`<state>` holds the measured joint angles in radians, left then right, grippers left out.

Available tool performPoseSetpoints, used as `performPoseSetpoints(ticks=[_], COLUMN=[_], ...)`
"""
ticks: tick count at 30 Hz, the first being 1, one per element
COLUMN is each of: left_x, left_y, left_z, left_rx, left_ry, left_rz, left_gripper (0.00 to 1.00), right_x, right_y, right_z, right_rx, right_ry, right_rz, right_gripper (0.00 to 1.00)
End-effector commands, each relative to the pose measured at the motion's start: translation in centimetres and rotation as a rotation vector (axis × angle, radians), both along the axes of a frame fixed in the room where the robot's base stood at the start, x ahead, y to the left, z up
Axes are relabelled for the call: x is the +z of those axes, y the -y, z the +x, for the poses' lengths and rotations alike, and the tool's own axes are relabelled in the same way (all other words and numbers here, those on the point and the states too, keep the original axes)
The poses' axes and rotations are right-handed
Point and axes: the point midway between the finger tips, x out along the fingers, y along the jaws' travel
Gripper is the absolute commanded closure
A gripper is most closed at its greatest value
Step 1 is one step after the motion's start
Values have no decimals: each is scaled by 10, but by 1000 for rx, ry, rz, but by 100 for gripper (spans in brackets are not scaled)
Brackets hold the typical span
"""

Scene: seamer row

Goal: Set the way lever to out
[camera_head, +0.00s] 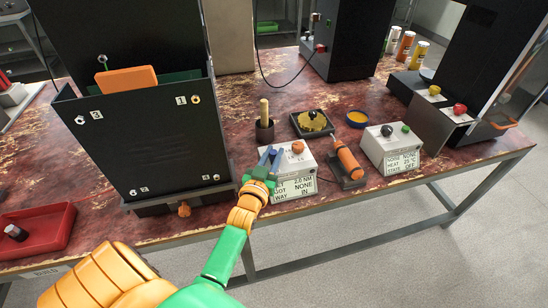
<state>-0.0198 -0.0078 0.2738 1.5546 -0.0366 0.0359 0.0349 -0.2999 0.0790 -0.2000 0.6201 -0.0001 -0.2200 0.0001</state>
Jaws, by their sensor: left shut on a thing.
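A small white control box (296,170) stands near the table's front edge, with an orange knob (297,147) on top. Its front display (293,188) reads WAY IN, with NONE on the line above. My left gripper (268,160) is at the left side of this box, its blue fingers shut on what seems to be the way lever. The fingers hide the lever, so its position cannot be seen. My right gripper is not in view.
An orange-handled tool (349,160) rests in a dark holder right of the box. Another white box (390,150) stands beyond it. A tall black machine (150,145) stands close on the left. A red tray (40,230) lies at front left.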

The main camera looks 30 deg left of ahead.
Motion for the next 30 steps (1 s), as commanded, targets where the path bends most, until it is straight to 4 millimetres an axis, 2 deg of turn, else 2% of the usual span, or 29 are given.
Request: performPoseSetpoints(ticks=[1, 6, 16, 17, 18, 20, 28, 30], left_x=[-5, -3, 1, 1, 1, 1, 1, 1], left_y=[-6, -26, -30, -30, -30, -30, -30, -28], left_z=[7, 22, 25, 25, 25, 25, 24, 19], left_rx=[-2, 0, 3, 3, 3, 3, 3, 2], left_ry=[-1, -1, 0, 1, 1, 1, 1, 0], left_rz=[4, 3, 1, 1, 1, 1, 1, 0], left_gripper=[100, 100, 100, 69, 58, 43, 43, 43], right_x=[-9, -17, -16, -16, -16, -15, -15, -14], right_y=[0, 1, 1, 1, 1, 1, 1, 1], right_z=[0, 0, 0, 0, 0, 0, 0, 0], right_rx=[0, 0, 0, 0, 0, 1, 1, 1], right_ry=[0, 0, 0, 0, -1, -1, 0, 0], right_rz=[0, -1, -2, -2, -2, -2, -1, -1], right_gripper=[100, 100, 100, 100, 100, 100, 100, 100])
